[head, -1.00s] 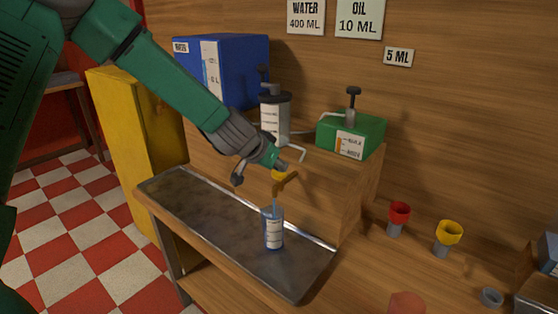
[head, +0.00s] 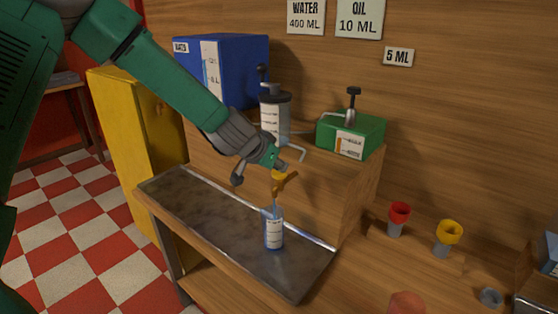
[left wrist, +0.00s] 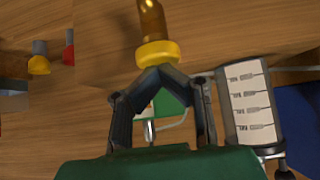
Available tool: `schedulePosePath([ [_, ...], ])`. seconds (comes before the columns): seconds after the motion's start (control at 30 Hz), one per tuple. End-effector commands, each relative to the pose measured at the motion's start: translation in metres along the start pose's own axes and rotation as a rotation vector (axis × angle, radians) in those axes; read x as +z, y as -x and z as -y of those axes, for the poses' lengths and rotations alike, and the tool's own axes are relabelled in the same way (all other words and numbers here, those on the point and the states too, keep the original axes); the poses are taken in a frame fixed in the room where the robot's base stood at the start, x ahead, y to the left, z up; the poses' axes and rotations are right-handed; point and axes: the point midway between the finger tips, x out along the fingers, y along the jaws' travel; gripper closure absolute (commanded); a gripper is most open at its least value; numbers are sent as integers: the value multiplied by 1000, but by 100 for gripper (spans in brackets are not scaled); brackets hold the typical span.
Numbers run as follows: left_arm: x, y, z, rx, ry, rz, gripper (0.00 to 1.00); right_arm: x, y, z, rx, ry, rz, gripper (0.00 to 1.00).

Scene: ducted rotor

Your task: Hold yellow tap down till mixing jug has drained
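The yellow tap (head: 280,175) sticks out from the front of the wooden stand, below the mixing jug (head: 275,118), a clear cylinder with a grey lid. My left gripper (head: 276,166) is at the tap. In the left wrist view its fingertips (left wrist: 158,72) meet, right against the tap's yellow ring (left wrist: 158,54). A thin blue stream runs from the tap into a small labelled bottle (head: 274,232) upright on the metal tray (head: 215,215). The jug also shows in the left wrist view (left wrist: 250,105); its liquid level is too small to read. My right gripper is out of view.
A blue water box (head: 240,70) and a green oil box (head: 365,137) with a pump flank the jug. Red (head: 399,215) and yellow (head: 448,235) caps stand at the right. A grey ring (head: 490,297) lies near the front right.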

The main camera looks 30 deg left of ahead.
Motion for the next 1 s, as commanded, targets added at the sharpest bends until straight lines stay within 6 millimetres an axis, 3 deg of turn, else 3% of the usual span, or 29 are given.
schedulePosePath([
  [0.03, 7, -2, 0, 1, 2, 13, 100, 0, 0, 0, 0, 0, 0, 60],
  [0.8, 7, -2, 0, 1, 2, 13, 100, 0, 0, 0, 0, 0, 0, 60],
  [1.0, -3, 5, -1, 1, 1, 12, 100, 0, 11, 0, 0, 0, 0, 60],
])
